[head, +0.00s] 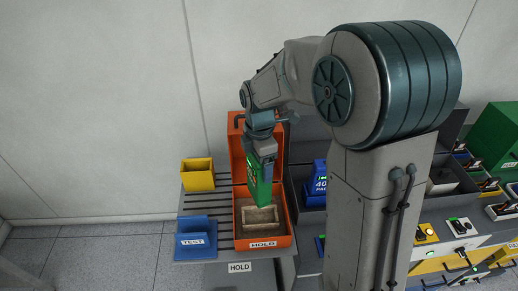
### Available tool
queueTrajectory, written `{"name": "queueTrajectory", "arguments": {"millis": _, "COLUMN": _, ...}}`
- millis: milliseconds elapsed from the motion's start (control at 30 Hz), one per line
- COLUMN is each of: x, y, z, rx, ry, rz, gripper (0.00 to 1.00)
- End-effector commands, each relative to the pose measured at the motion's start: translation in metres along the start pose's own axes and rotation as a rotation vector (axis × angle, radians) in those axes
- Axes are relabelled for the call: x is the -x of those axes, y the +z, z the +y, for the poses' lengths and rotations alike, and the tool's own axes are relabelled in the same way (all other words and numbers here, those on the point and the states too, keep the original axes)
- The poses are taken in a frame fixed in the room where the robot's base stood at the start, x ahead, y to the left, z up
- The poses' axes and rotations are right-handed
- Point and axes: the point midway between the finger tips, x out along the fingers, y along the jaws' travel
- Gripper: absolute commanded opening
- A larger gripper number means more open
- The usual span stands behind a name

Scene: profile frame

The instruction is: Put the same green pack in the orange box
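The green pack (259,191) hangs upright below my gripper (264,160), over the open orange box (281,238). The gripper appears shut on the upper part of the pack, though the fingertips are small and partly hidden. The orange box stands on the slatted shelf, with its lid raised at the back and a "HOLD" label on its front. A beige tray-like insert (260,222) lies inside the box. The pack's lower end is just above or at this insert; I cannot tell whether they touch.
A yellow bin (198,176) and a blue "TEST" holder (193,244) stand left of the orange box. A blue pack (318,184) is to its right, partly behind my arm. More equipment and a green case (497,138) are at far right. Slats at left are bare.

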Motion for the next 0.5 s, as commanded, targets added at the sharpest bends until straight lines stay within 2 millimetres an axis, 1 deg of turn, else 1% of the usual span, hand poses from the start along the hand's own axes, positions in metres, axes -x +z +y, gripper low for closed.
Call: {"name": "queueTrajectory", "arguments": {"millis": 500, "x": -0.0014, "y": 0.0043, "z": 0.0000, "rx": -0.006, "ry": 0.002, "rz": 0.001, "gripper": 0.15}}
